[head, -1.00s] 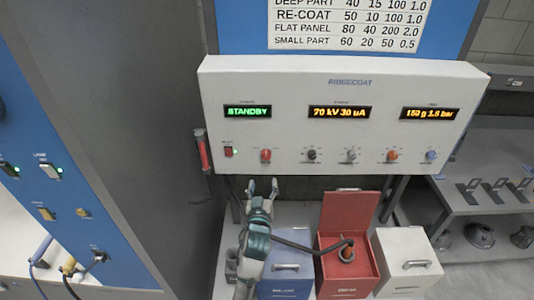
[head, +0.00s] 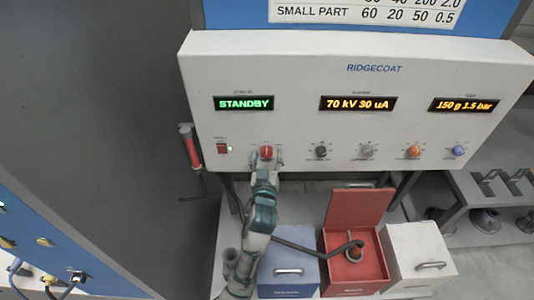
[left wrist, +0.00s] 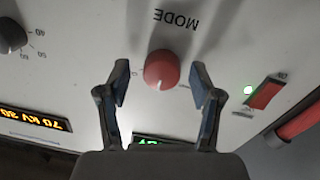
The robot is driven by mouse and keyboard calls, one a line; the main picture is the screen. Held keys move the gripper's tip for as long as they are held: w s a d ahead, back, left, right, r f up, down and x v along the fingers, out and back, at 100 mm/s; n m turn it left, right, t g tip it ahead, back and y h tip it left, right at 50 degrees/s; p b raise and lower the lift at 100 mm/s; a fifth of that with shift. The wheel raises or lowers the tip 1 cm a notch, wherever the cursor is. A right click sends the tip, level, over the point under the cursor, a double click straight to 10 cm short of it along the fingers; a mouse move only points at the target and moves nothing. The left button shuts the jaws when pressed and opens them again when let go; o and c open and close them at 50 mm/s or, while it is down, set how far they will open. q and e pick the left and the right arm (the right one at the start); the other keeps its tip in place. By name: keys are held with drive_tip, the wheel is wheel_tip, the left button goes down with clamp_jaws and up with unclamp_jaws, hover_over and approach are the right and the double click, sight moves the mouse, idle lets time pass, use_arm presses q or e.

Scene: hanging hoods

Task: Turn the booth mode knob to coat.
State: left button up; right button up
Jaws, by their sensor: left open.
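The red mode knob (head: 267,152) is on the white control panel (head: 330,70), below the green STANDBY display (head: 244,103). In the left wrist view the knob (left wrist: 162,70) shows under the word MODE, which appears upside down. My left gripper (head: 266,160) is at the knob. In the left wrist view its open fingers (left wrist: 160,85) stand on either side of the knob, with a gap on both sides. The position marks around the knob are too small or hidden to read. My right gripper is not in view.
To the right of the knob are a dark knob (head: 321,152), a grey knob (head: 367,151), an orange knob (head: 414,152) and a blue knob (head: 458,151). A red rocker switch (head: 222,149) is to its left. Blue (head: 288,265), red (head: 352,270) and white (head: 418,255) boxes stand below.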

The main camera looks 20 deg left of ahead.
use_arm(q)
drive_tip(key=shift+s, duration=0.1)
drive_tip(key=shift+d+r, duration=0.1)
drive_tip(key=shift+c, duration=1.1)
drive_tip(key=c, duration=0.4)
drive_tip(key=shift+a, duration=0.2)
drive_tip(key=c, duration=0.5)
drive_tip(key=shift+m+p, duration=0.5)
drive_tip(key=shift+p, duration=0.2)
drive_tip(key=m+p, duration=0.3)
drive_tip(key=shift+r, duration=0.2)
drive_tip(key=shift+m+p, duration=0.5)
drive_tip(key=m, duration=0.2)
drive_tip(key=shift+f+m+p, duration=0.1)
drive_tip(key=shift+m+p, duration=0.2)
drive_tip(key=shift+p, duration=0.1)
drive_tip(key=shift+m+g, duration=0.4)
drive_tip(key=shift+m, duration=1.6)
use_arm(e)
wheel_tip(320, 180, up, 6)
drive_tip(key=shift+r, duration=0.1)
